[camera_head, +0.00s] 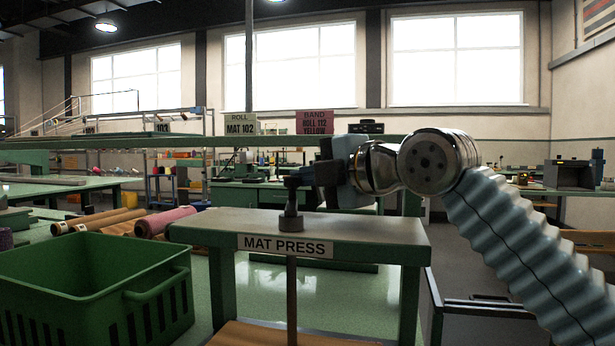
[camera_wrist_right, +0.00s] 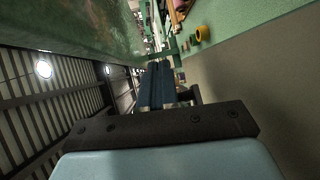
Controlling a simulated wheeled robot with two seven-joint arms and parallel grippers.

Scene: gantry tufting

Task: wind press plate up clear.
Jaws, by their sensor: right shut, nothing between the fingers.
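The mat press (camera_head: 205,226) is a green frame with a flat top and a "MAT PRESS" sign (camera_head: 288,246) on its front. A grey screw spindle (camera_head: 291,290) runs down from a round hub (camera_head: 291,221) on top to a tan board (camera_head: 270,335) at the lower picture edge. I cannot tell whether that board is the press plate. My left gripper is out of view.
A green crate (camera_head: 90,285) stands at the lower left, with rolls (camera_head: 163,222) behind it. A dark open-topped cart or bin (camera_head: 485,305) is right of the press. Green benches (camera_head: 240,195) stand behind. Green floor shows between crate and press.

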